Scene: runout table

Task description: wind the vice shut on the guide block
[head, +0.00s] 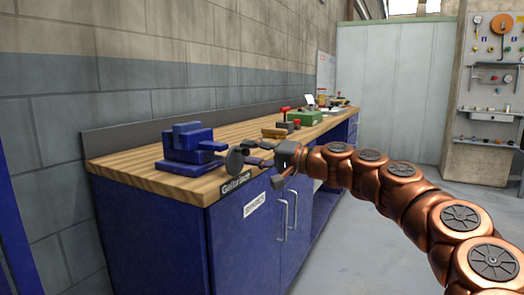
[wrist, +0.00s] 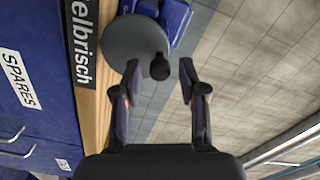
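The blue vice (head: 188,146) stands on the near left end of the wooden bench; part of it shows in the wrist view (wrist: 175,20). Its round grey handwheel (wrist: 130,45) faces my gripper and also shows in the head view (head: 235,161). A dark knob (wrist: 160,69) sticks out from the wheel's rim. My gripper (wrist: 159,77) is open, with one fingertip on each side of the knob and a visible gap to each. In the head view my gripper (head: 254,154) is beside the wheel. I cannot make out the guide block in the jaws.
The bench top (head: 225,133) carries a tan block (head: 273,132), a green box (head: 304,118) and small red-topped items further back. Blue cabinets (head: 240,235) with handles stand below. A wall is behind; the floor (head: 350,250) at right is clear.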

